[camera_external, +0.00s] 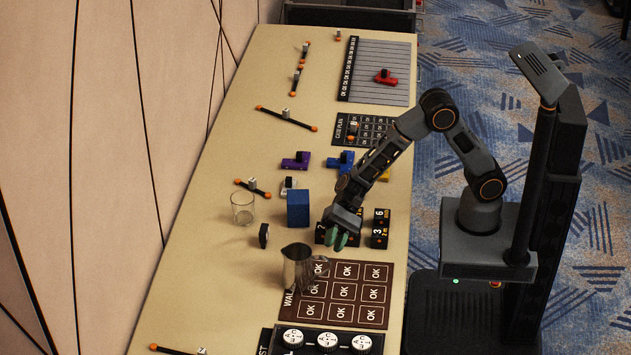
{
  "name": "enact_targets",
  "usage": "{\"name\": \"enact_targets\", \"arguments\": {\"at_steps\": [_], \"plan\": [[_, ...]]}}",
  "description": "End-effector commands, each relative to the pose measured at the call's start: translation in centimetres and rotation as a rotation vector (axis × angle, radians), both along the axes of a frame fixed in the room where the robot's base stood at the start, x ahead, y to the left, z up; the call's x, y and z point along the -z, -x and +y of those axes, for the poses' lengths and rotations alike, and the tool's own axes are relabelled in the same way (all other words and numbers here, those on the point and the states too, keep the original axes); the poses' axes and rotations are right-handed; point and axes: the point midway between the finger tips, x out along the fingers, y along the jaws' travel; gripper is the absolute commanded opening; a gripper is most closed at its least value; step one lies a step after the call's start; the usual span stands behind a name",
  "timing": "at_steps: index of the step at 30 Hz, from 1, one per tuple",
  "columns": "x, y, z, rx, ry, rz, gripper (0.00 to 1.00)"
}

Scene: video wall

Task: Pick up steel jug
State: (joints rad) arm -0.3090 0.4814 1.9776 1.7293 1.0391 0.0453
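The steel jug (295,268) stands upright on the long tan table, at the left edge of the brown OK grid mat. Its handle side faces right, toward the mat. My gripper (341,239) has green fingertips and points down, up and to the right of the jug in the picture, apart from it. It is near the black numbered blocks. The fingers are small and close together here, so I cannot tell whether they are open or shut. No object shows clearly between them.
A blue cube (298,209) and a clear glass (242,208) stand beyond the jug. Black numbered blocks (380,228) sit by my gripper. The brown mat (372,312) lies right of the jug, and white dials (327,341) are nearer the camera. Table left of the jug is clear.

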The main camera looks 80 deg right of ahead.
Motion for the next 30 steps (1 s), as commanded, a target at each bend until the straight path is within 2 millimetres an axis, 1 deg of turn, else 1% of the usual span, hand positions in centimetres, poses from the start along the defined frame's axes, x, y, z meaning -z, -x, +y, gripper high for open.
{"name": "enact_targets", "arguments": {"at_steps": [1, 3, 6, 11, 13, 21, 25, 30], "plan": [[0.3, 0.0, 0.8, -0.002, 0.0, 0.001, 0.22], [0.6, -0.2, 1.6, -0.002, 0.0, 0.001, 0.22], [0.8, -0.3, 2.5, -0.001, 0.001, -0.001, 0.22], [1.1, -0.5, 3.1, 0.0, 0.001, 0.0, 0.22], [1.3, -0.5, 3.6, -0.002, 0.001, 0.0, 0.22], [2.6, -0.8, 6.9, -0.002, 0.001, -0.001, 0.22], [2.9, -1.0, 7.6, -0.001, 0.002, -0.002, 0.22], [2.9, -1.0, 7.8, 0.001, 0.002, -0.001, 0.22]]}}
